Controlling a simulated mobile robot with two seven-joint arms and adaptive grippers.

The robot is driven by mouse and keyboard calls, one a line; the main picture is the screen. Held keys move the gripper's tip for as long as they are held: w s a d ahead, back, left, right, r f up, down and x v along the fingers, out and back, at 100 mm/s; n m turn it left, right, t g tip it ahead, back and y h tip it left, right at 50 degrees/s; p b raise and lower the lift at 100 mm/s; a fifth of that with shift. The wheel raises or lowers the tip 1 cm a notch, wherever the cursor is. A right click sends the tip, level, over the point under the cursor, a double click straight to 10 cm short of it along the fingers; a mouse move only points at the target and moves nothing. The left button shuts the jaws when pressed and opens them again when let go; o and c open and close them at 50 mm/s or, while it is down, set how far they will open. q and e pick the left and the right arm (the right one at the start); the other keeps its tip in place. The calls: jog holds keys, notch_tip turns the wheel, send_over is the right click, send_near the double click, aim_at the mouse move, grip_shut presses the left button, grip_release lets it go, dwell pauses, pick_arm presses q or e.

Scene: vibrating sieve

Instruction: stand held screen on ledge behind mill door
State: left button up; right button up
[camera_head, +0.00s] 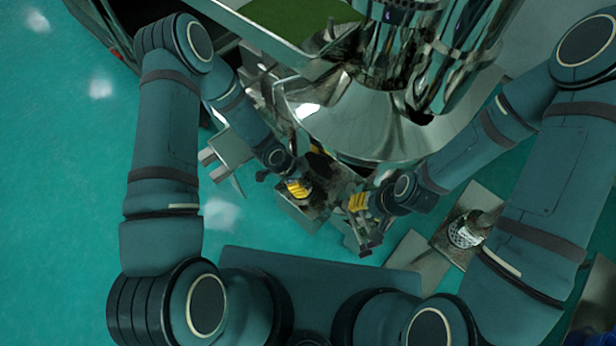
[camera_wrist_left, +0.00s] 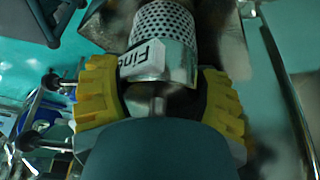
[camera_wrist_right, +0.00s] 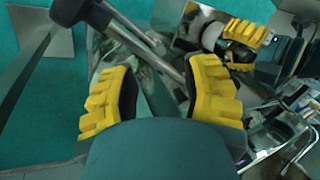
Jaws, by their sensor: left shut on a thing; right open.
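My left gripper (camera_head: 300,188) is shut on a metal screen, a perforated cylinder (camera_wrist_left: 165,22) with a white label reading "Fin…". In the left wrist view the yellow fingers stand on either side of its lower end. My right gripper (camera_head: 358,202) is open, just right of the left one, below the shiny mill (camera_head: 350,115). In the right wrist view a grey bar with a dark end (camera_wrist_right: 135,38) crosses beyond its open fingers; I cannot tell whether they touch it. The mill door and the ledge behind it cannot be made out clearly.
Another perforated cylinder with a label (camera_head: 466,232) stands on a metal plate (camera_head: 440,236) at the right, near my right arm. A grey bracket (camera_head: 228,150) juts out left of the grippers. Both grippers are close together among metal parts. Open green floor (camera_head: 60,200) lies at the left.

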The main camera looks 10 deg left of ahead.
pick_arm(q)
jog(key=shift+w+d, duration=0.2)
jog(key=shift+w, duration=0.05)
jog(key=shift+s+a, duration=0.1)
pick_arm(e)
jog(key=shift+w+d+r, duration=0.15)
jog(key=shift+w+d, duration=0.1)
jog(key=shift+w, duration=0.05)
pick_arm(q)
jog(key=shift+f, duration=0.1)
jog(key=shift+f, duration=0.15)
jog(key=o, duration=1.3)
